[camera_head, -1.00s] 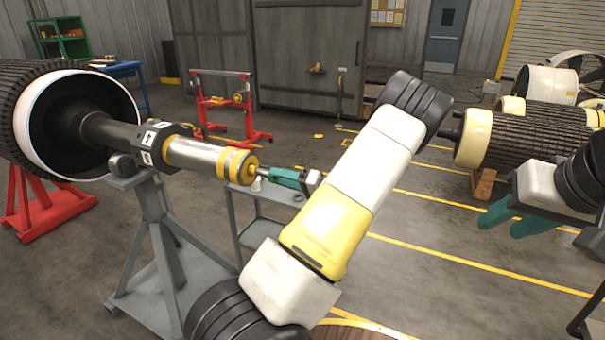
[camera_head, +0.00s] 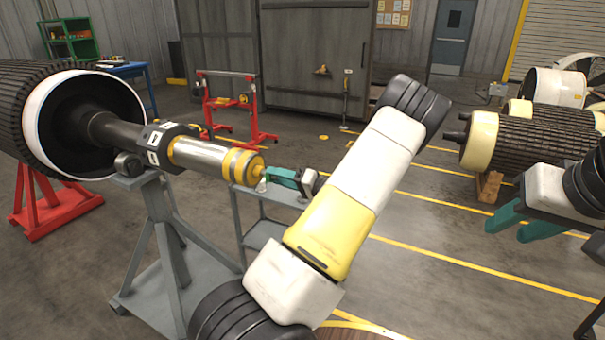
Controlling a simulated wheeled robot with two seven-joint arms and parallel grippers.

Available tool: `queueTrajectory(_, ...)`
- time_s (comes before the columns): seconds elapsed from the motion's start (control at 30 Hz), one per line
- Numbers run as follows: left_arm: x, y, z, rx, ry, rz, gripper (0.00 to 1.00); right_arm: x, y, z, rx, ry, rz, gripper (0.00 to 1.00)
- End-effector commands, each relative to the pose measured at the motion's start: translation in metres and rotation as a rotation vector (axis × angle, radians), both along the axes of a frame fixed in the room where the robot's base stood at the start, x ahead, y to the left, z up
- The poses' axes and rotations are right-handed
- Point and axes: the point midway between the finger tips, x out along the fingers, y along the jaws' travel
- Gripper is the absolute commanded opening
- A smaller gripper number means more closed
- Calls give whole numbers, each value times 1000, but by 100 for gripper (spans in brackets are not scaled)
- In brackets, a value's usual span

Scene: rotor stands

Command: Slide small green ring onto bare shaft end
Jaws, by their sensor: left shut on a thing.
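The shaft (camera_head: 200,154) is a silver cylinder with yellow bands near its right end, lying level on a grey stand (camera_head: 165,225). Its yellow tip (camera_head: 256,172) faces right. My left gripper (camera_head: 272,174), with teal fingers, is right at this tip, and its fingers are closed together. The small green ring cannot be told apart from the teal fingers, and whether it touches the shaft is not clear. My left arm hides what lies behind the gripper's wrist. My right gripper (camera_head: 512,224) is at the far right, its teal fingers apart and empty.
A grey cart (camera_head: 270,195) stands under and behind the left gripper. A large dark rotor with a white rim (camera_head: 48,130) sits on a red stand (camera_head: 45,205) at left. A second ribbed rotor (camera_head: 530,140) is at right. A red frame (camera_head: 235,120) stands behind.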

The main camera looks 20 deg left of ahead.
Motion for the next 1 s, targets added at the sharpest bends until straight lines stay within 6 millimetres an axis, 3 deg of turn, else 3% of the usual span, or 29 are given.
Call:
queueTrajectory(0.57,0,2,0,1,-1,1,6,0,0,0,0,0,0,36)
queueTrajectory(1.0,1,15,0,0,-1,1,6,0,0,0,0,0,0,36)
